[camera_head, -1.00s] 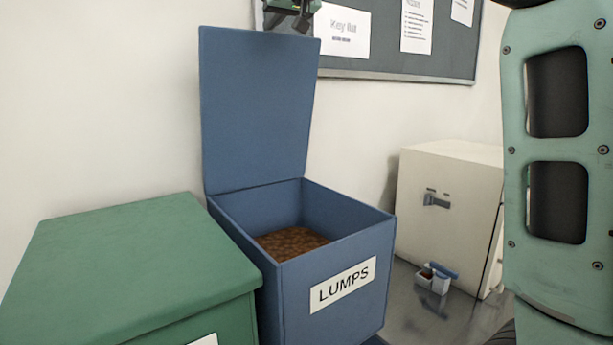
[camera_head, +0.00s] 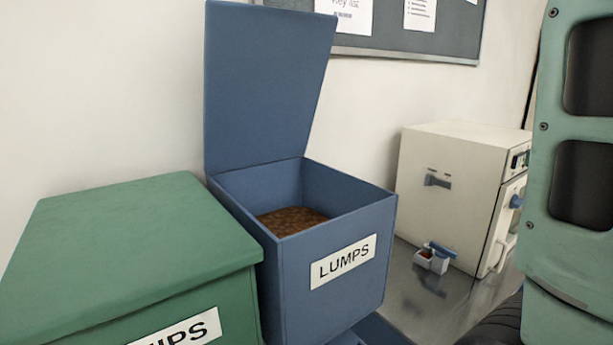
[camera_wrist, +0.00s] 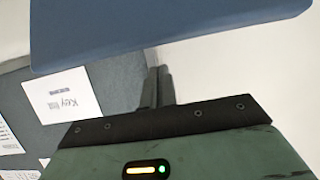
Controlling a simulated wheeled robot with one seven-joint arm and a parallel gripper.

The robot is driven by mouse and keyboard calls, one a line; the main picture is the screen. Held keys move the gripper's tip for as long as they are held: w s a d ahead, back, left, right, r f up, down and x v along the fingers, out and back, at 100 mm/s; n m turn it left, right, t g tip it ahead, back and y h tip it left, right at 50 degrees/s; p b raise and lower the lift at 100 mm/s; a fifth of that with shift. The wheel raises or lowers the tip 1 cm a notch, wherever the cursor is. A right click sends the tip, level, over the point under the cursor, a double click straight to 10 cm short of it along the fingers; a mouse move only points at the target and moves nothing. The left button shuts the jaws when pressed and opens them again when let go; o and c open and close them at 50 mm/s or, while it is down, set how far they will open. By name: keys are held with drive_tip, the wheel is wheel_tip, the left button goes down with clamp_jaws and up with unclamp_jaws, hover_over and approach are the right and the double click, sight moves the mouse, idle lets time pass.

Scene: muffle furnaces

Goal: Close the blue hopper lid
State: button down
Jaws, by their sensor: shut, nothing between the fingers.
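The blue hopper (camera_head: 330,275), labelled LUMPS, stands open with brown lumps (camera_head: 291,219) inside. Its blue lid (camera_head: 265,85) stands upright on the hopper's back edge, leaning slightly back. In the wrist view the lid (camera_wrist: 150,30) fills the top of the picture as a blue slab. My gripper (camera_wrist: 158,85) shows there with its dark fingers together and empty, pointing toward the lid's edge. The fingertips look close to it; whether they touch I cannot tell. In the head view the gripper is out of the picture.
A closed green hopper (camera_head: 125,245) stands directly left of the blue one. A cream furnace (camera_head: 450,190) and a small white container (camera_head: 434,261) stand to the right on a metal surface. A notice board (camera_head: 410,35) hangs on the wall behind; a key list (camera_wrist: 62,95) shows beside my gripper.

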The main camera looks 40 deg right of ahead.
drive_tip(key=v, duration=0.7)
drive_tip(key=shift+r, duration=0.5)
